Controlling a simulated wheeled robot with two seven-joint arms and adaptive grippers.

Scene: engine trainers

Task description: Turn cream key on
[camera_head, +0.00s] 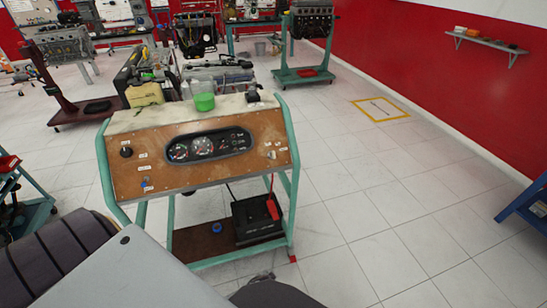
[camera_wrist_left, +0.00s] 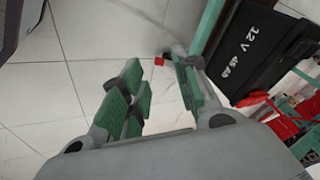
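The engine trainer's brown control panel (camera_head: 212,173) stands tilted on a green frame in the head view. A small cream piece (camera_head: 271,155), which looks like the key, is at the panel's right side below a white label. Its turned position is too small to tell. My left gripper (camera_wrist_left: 158,82) shows in the left wrist view with its green-padded fingers apart and nothing between them. It is over the floor beside the trainer's lower frame, away from the panel face. In the head view its fingers are not visible. My right gripper is in neither view.
A black battery (camera_head: 257,217) with a red clamp stands on the trainer's lower shelf; it also shows close by in the left wrist view (camera_wrist_left: 255,50). A green-filled bottle (camera_head: 204,101) stands on the panel top.

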